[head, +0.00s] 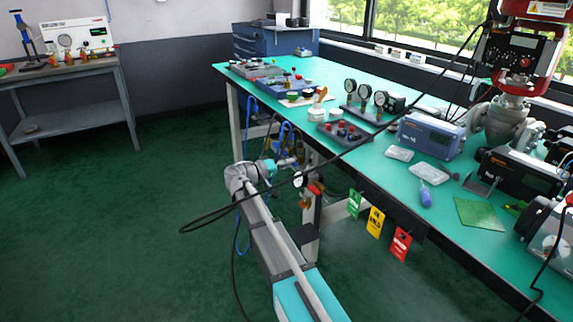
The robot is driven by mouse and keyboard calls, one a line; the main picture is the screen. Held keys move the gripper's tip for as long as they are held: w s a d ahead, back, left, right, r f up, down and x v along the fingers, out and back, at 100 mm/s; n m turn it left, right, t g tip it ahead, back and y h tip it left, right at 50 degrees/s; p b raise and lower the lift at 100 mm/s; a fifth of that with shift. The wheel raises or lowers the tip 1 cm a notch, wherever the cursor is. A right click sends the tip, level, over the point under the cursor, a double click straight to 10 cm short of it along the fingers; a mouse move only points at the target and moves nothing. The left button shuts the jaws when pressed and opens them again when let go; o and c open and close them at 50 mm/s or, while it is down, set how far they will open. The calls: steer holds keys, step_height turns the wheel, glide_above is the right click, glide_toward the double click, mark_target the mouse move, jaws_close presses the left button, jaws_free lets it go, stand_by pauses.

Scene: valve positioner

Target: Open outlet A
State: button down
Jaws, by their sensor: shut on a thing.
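My arm reaches up from the bottom of the head view to the table's front leg. My gripper (298,165) is small and partly hidden among the fittings there. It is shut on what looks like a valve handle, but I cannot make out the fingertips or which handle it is. A small round gauge (298,179) is beside it. A red handle (318,187) and an orange-red fitting (305,203) are just to the right and below. No label for outlet A is readable, and I cannot tell how its valve stands.
A black cable (385,128) hangs across the view in front of the table. The green-topped table (440,205) carries gauges, boxes and a valve assembly (502,118). Green, yellow and red tags (375,222) hang from its front edge. Blue hoses (284,132) hang under it. The floor at left is clear.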

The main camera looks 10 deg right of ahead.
steer(key=m, duration=1.2)
steer(key=shift+s+d+m, duration=0.1)
steer(key=shift+d+m, duration=0.1)
steer(key=shift+m, duration=0.2)
steer(key=c, duration=0.7)
jaws_free()
steer(key=shift+a, duration=0.1)
steer(key=shift+a, duration=0.1)
steer(key=v, duration=1.1)
steer(key=shift+s+a, duration=0.1)
steer(key=shift+a, duration=0.25)
